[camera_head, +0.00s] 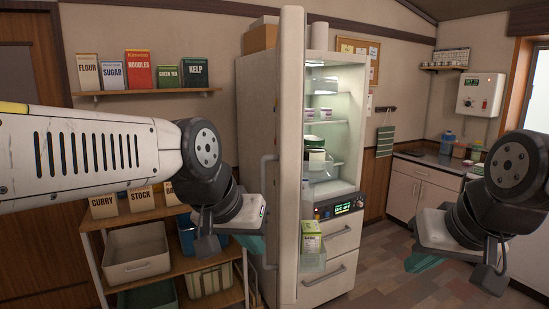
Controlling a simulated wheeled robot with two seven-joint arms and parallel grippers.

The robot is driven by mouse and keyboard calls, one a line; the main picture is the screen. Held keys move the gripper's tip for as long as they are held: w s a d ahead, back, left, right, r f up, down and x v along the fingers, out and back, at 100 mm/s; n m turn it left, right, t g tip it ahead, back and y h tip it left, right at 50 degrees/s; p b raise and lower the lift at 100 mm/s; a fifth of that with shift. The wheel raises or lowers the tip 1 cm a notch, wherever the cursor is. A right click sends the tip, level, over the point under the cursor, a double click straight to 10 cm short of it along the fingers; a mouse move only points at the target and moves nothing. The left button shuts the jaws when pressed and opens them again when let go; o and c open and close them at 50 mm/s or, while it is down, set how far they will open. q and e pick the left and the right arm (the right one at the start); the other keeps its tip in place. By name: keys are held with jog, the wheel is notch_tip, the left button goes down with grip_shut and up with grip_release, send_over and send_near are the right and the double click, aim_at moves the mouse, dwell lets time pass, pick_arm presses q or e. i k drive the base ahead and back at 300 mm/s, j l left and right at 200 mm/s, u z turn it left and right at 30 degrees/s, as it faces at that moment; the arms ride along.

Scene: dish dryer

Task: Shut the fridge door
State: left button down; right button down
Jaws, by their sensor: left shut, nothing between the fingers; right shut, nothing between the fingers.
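The fridge (345,210) stands in the middle, its lit interior showing. Its door (292,120) is open and seen nearly edge-on, standing out toward me, with a handle (268,205) on its left side. Shelves inside hold containers, and a green and white carton (311,237) sits in a door bin on the right side of the door. My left gripper (230,245) is shut and empty, left of the door, near the handle; I cannot tell whether they touch. My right gripper (455,270) is shut and empty at the far right, well apart from the fridge.
A wooden rack (170,283) with bins stands behind my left arm. A wall shelf (148,92) holds several food boxes. Cardboard boxes (260,38) sit on top of the fridge. A counter (435,160) is at the back right. Tiled floor (385,260) is clear right of the fridge.

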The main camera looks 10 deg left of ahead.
aim_at(291, 46)
jog(key=j+z, duration=0.2)
jog(key=j, duration=1.25)
jog(key=j+z, duration=0.25)
jog(key=l, duration=0.1)
